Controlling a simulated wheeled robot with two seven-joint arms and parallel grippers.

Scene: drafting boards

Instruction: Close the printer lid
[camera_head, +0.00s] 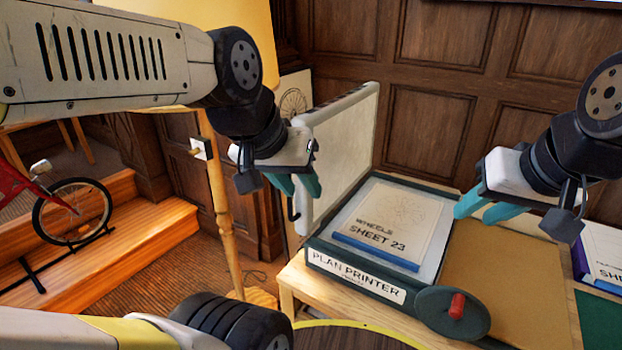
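The plan printer (318,240) stands on a wooden table, with a label reading PLAN PRINTER on its front. Its pale lid (345,140) stands upright along the left side, so the printer is open. A sheet marked WHEELS SHEET 23 (390,222) lies on the bed. My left gripper (302,196) is at the outer left side of the lid, close to its dark handle edge; I cannot tell whether it touches. Its teal fingers look slightly apart. My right gripper (474,214) is in the air at the printer's right side, its teal fingers apart and empty.
A hand crank wheel with a red knob (457,306) sits at the printer's front right. A brown board (510,270) and another sheet stack (604,255) lie to the right. A wooden post (222,200) and a red bicycle (70,210) are at left. Panelled wall behind.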

